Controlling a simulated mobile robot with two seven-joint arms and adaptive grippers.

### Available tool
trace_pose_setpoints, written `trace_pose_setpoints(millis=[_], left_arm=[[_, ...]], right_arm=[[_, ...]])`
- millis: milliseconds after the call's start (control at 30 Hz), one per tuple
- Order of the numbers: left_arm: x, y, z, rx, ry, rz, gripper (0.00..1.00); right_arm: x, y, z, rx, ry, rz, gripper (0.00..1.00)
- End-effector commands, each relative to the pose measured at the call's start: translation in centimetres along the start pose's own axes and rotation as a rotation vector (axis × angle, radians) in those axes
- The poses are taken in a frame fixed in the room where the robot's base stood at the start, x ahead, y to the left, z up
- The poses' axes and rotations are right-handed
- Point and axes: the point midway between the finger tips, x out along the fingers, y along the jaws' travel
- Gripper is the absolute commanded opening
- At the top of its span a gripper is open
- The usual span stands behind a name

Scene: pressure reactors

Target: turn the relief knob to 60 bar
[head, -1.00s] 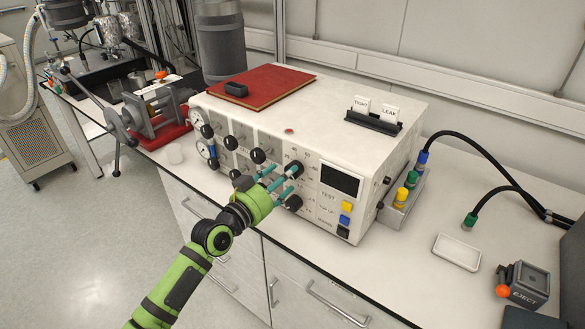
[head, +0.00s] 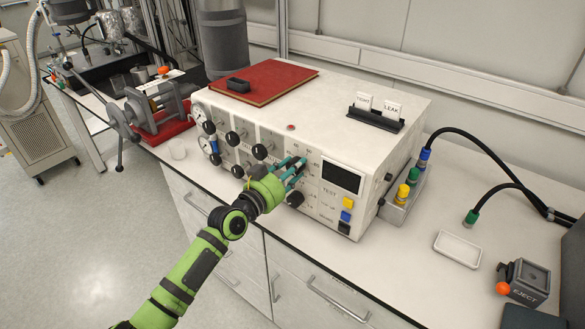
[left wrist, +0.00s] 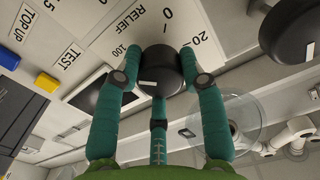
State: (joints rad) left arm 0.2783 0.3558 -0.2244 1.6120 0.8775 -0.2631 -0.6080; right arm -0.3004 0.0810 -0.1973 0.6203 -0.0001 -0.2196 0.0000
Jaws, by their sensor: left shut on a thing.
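The relief knob (left wrist: 161,66) is round and black with a white mark. It sits under the printed word RELIEF on the panel in the left wrist view, with 0, 20 and 100 printed around it. My left gripper (head: 295,166) has teal fingers, shut on this knob from opposite sides. A third finger shows below the knob in the wrist view. In the head view the fingers hide most of the knob on the front of the white console (head: 330,120). The exact mark reading is hard to tell. My right gripper is not in view.
Several other black knobs and two gauges line the panel to the left. Another knob (head: 295,199) sits just below my fingers. A display (head: 342,177) and coloured buttons are to the right. A red book (head: 275,80) lies on top of the console.

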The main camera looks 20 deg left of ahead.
Motion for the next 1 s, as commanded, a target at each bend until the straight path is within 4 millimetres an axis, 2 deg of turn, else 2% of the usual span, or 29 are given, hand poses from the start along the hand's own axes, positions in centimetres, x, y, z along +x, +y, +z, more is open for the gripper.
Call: trace_pose_setpoints(millis=[367, 1000], left_arm=[[0.06, -0.14, -0.46, -0.15, 0.01, -0.002, 0.08], [0.09, -0.39, -0.67, -0.743, 0.016, -0.001, 0.08]], right_arm=[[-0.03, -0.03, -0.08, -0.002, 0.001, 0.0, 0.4], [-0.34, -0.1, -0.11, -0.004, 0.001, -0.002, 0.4]])
